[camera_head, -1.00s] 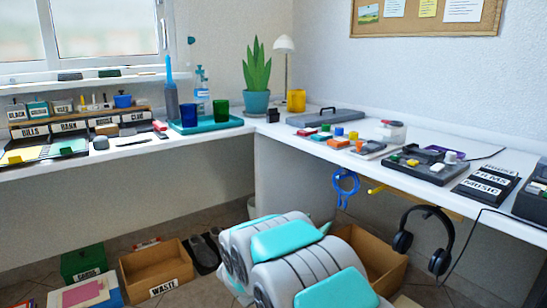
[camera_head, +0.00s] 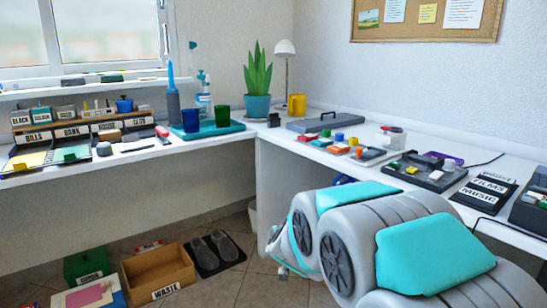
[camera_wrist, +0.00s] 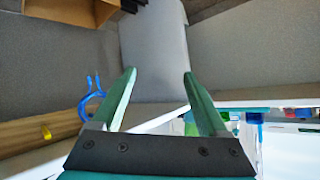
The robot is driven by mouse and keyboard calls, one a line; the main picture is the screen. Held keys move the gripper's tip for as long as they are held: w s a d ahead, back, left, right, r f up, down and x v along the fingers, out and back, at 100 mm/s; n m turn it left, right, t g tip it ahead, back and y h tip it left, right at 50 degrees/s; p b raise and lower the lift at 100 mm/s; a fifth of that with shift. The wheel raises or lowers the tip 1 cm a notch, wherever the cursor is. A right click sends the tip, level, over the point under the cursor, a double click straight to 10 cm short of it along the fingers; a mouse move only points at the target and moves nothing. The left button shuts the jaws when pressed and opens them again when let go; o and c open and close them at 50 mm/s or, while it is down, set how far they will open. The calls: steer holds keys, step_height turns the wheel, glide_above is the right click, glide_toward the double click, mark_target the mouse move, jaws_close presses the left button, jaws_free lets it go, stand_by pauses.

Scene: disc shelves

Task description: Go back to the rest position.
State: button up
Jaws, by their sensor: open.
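My gripper (camera_wrist: 158,98) shows in the wrist view with its two green fingers spread apart and nothing between them. In the head view my grey and teal arm fills the lower right, in front of the right desk. The gripper itself is hidden in the head view. The wrist view shows a blue hook-like thing (camera_wrist: 91,98) left of the left finger, apart from it.
The right desk (camera_head: 330,172) holds a grey case (camera_head: 318,121), coloured blocks and label plates. A teal tray (camera_head: 208,130) with cups stands on the left desk. A waste box (camera_head: 158,272) and slippers (camera_head: 216,252) are on the floor.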

steer(key=s+n+g+y+p, duration=0.25)
steer(key=s+g, duration=0.45)
steer(key=s, duration=1.4)
steer(key=s+d+g+h, duration=0.1)
steer(key=s+d+g, duration=0.2)
steer(key=s, duration=1)
steer(key=s+d+g+h+p, duration=0.1)
steer(key=s+d+g, duration=0.2)
steer(key=s+d, duration=0.5)
steer(key=s, duration=0.5)
steer(key=shift+s+r+n+g, duration=0.15)
steer(key=shift+r+n+g, duration=0.05)
steer(key=shift+n+g, duration=0.2)
steer(key=shift+d, duration=0.1)
